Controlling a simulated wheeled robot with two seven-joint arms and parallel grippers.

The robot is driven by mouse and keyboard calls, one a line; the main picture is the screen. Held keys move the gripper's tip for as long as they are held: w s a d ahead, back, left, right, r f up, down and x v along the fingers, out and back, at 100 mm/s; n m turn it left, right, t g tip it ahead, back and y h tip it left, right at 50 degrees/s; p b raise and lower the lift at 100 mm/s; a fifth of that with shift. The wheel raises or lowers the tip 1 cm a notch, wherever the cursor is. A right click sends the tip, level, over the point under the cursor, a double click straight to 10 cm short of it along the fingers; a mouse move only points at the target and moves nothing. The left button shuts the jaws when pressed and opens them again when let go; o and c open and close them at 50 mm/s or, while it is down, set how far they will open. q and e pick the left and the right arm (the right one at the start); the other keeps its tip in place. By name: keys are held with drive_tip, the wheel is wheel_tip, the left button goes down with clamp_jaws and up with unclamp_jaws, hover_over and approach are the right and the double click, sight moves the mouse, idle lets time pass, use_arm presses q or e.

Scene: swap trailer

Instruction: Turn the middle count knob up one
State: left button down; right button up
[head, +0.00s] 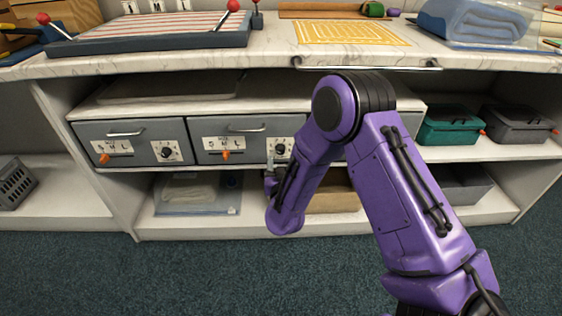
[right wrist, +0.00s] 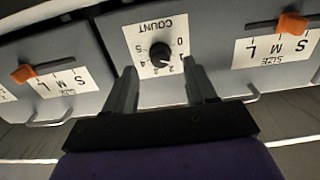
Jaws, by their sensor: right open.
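The middle count knob (head: 280,149) is a small black knob on a white dial plate at the right end of the middle drawer front (head: 237,138). In the right wrist view, upside down, the black knob (right wrist: 160,53) sits on its COUNT plate with numbers around it. Which number it points to is too small to tell. My right gripper (right wrist: 158,70) is open, its two grey fingers on either side of the dial with the knob between their tips in the picture. Contact does not show. In the head view my right gripper (head: 271,170) is just below the knob, mostly behind my purple arm. My left gripper is out of view.
The left drawer (head: 133,140) has its own knob (head: 166,152) and orange slider. The middle drawer's orange size slider (right wrist: 292,23) and the drawer handles (right wrist: 52,123) stick out near the gripper. A countertop (head: 270,62) overhangs above. Green (head: 448,126) and dark boxes stand at right.

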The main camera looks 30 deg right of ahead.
sight(280, 153)
drive_tip(key=x, duration=0.3)
drive_tip(key=shift+w+d, duration=0.1)
drive_tip(key=shift+w, duration=0.15)
clamp_jaws()
drive_tip(key=shift+m, duration=0.3)
drive_tip(key=m+p, duration=0.1)
drive_tip(key=m, duration=0.1)
drive_tip(key=shift+m, duration=0.4)
drive_tip(key=m+p, duration=0.1)
drive_tip(key=m, duration=0.4)
drive_tip(key=shift+m, duration=0.3)
